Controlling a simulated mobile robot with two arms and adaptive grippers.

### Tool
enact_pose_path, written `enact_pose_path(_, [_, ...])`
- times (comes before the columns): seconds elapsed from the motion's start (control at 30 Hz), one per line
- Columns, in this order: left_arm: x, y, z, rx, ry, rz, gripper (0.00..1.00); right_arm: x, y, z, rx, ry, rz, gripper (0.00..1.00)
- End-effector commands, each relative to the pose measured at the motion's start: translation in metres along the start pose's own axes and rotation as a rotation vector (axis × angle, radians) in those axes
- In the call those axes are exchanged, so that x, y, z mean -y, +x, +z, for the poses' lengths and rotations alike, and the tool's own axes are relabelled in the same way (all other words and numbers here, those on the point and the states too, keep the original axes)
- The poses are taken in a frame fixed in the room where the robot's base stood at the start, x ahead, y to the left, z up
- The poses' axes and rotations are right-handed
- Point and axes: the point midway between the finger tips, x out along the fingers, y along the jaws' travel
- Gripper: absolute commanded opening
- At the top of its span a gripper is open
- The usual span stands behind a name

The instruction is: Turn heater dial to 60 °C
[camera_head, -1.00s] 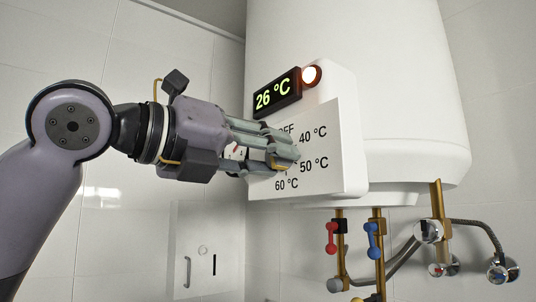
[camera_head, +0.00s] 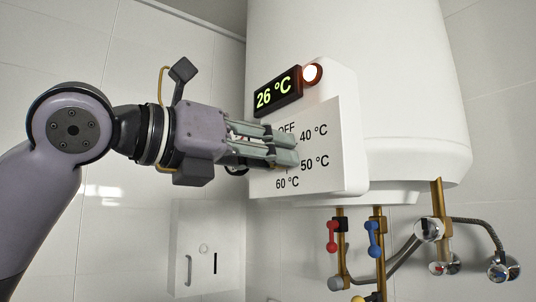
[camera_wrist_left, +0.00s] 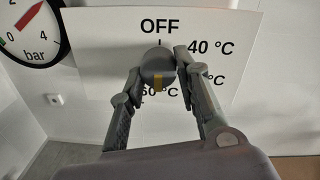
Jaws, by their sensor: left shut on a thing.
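The heater's white control panel (camera_head: 335,150) carries the labels OFF, 40 °C, 50 °C and 60 °C. In the left wrist view the round grey dial (camera_wrist_left: 157,66) sits below OFF, with a tan mark on its lower side, facing the partly hidden 60 °C label (camera_wrist_left: 158,91). My left gripper (camera_wrist_left: 158,68) is shut on the dial, one finger on each side. In the head view the left gripper (camera_head: 290,150) reaches in from the left and its fingers hide the dial. The display (camera_head: 277,92) reads 26 °C, and a lamp (camera_head: 312,74) beside it glows. My right gripper is not in view.
Red (camera_head: 332,236) and blue (camera_head: 374,238) valve handles hang below the heater, with pipes and a hose. A white wall box (camera_head: 203,250) is at the lower left. A pressure gauge (camera_wrist_left: 30,30) is beside the panel in the wrist view.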

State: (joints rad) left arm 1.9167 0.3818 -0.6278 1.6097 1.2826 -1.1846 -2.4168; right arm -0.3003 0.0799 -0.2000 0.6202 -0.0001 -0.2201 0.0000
Motion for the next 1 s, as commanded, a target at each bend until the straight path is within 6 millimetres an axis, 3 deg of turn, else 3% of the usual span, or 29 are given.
enact_pose_path(0.1, [0.0,0.001,-0.002,-0.005,0.001,0.001,0.02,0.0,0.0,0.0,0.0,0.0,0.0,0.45])
enact_pose_path(0.13, [0.0,0.001,-0.002,-0.005,0.001,0.001,0.31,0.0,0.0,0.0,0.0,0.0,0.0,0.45])
enact_pose_path(0.4, [0.0,0.0,-0.001,-0.003,0.0,0.001,0.49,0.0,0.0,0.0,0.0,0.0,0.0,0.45])
enact_pose_path(0.77, [0.0,-0.003,0.0,0.0,-0.001,0.001,0.5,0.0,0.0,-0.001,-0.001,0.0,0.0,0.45])
enact_pose_path(1.0, [-0.001,-0.04,0.001,0.002,0.0,0.003,0.5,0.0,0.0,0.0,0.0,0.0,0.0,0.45])
